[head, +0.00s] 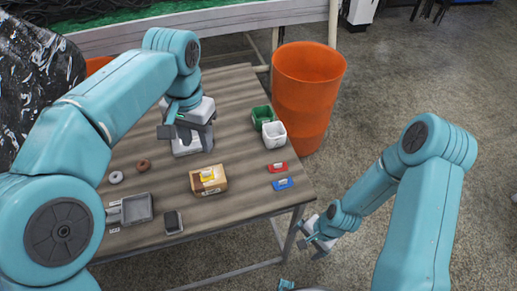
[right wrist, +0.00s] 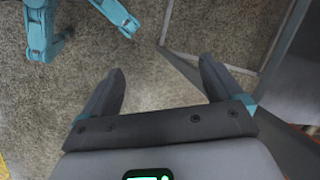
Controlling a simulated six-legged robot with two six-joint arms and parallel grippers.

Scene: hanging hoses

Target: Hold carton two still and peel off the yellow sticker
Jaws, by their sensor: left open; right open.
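A small brown carton (head: 205,187) sits on the table's front middle, with a yellow sticker (head: 209,175) on its top. I cannot read a number on it. My left gripper (head: 187,134) is open above the table, behind and a little left of the carton, and apart from it. A pale, boxy object (head: 184,149) shows beneath that gripper, partly hidden by it. My right gripper (head: 316,243) is open and empty beyond the table's right edge, below the tabletop. In the right wrist view its parted fingers (right wrist: 160,85) have only floor between them.
The wooden table (head: 235,110) also holds green (head: 262,116) and white (head: 274,134) bins, red (head: 277,167) and blue (head: 282,184) items, a grey tray (head: 137,208), a dark device (head: 173,222) and two rings (head: 143,165). An orange barrel (head: 303,95) stands behind its right corner.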

